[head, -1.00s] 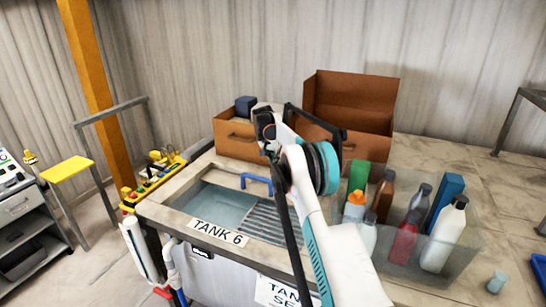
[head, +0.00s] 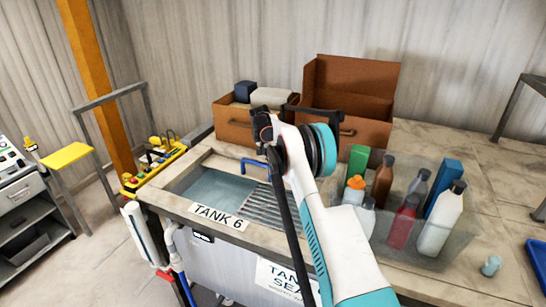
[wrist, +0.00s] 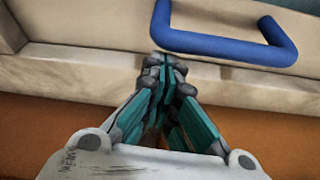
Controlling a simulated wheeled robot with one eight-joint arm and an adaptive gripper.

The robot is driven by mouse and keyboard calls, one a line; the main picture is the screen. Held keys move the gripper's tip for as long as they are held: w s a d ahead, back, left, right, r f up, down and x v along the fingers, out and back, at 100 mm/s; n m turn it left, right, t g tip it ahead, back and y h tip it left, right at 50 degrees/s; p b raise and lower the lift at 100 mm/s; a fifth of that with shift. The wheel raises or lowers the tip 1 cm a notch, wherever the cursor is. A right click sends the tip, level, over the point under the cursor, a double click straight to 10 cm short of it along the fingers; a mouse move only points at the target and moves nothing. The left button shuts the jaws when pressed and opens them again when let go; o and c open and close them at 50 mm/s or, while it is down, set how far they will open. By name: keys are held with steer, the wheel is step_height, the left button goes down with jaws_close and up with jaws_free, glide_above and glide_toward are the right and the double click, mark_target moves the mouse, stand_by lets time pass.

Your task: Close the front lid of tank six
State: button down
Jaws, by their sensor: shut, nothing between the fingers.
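Tank six is set in the worktop, with a "TANK 6" label (head: 219,215) on its front rim. Its basin (head: 215,187) is open at the top and shows bluish liquid, with a ribbed grate (head: 268,208) to the right. A blue bar handle (head: 255,164) stands at the basin's back edge; it also shows in the wrist view (wrist: 225,45). I cannot tell the lid panel's full outline. My gripper (wrist: 168,68) is shut and empty, its tips just short of the handle's left end, on the brown-box side. In the head view my wrist hides the fingers.
A brown box (head: 232,134) and a larger open brown box (head: 372,134) stand behind the tank. A clear bin (head: 408,258) of several bottles stands to the right. A yellow-topped control strip (head: 150,172) lies left. A small cup (head: 491,265) stands far right.

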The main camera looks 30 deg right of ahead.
steer(key=shift+a, duration=0.1)
steer(key=s+a+b, duration=0.6)
steer(key=s+a, duration=1)
steer(key=a, duration=0.5)
steer(key=shift+s+a, duration=0.15)
steer(key=shift+s, duration=0.25)
